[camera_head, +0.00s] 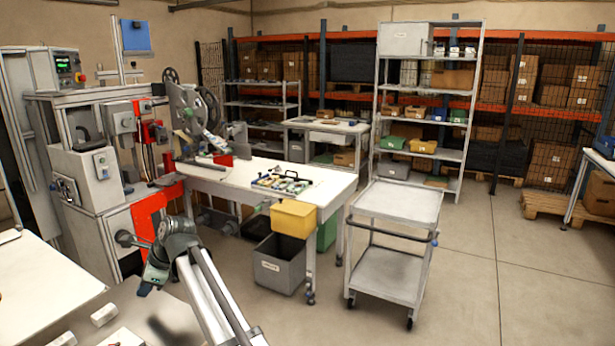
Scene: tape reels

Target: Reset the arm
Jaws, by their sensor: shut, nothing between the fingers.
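My arm rises from the bottom of the view and bends at a grey joint at the lower left. My gripper (147,289) hangs from that joint, pointing down, small and partly dark. It is shut with nothing seen in it. It is above the near surface at the lower left, apart from the small white blocks (104,314) there. Tape reels (209,108) stand on the machine at the back left of the white workbench (325,184).
The grey machine (85,185) with orange panels stands left of my gripper. A yellow bin (293,218) hangs at the workbench's front, above a grey crate (279,265). A two-tier cart (398,204) stands to the right.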

